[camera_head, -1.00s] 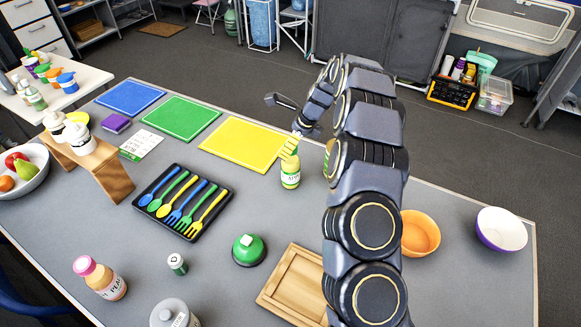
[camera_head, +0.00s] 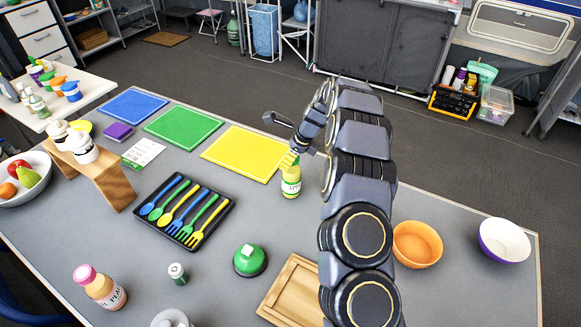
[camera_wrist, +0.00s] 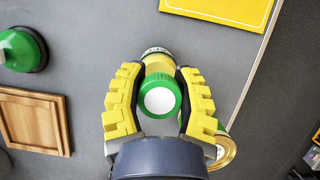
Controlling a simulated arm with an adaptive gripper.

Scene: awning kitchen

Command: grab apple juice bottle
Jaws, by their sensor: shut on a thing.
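The apple juice bottle (camera_head: 291,184) stands upright on the grey table, just in front of the yellow mat. Its body is yellow with a pale label. My gripper (camera_head: 289,160) is at its top, with yellow fingers around the upper part. In the wrist view the bottle's green cap with a white top (camera_wrist: 160,98) lies between the two yellow fingers (camera_wrist: 159,95), which are shut on the bottle.
A golden-rimmed round object (camera_wrist: 224,152) lies close beside the right finger. A green dome (camera_head: 250,260), cutlery tray (camera_head: 205,236), wooden board (camera_head: 285,288) and orange bowl (camera_head: 417,244) stand around. The yellow mat (camera_head: 245,152) lies behind the bottle.

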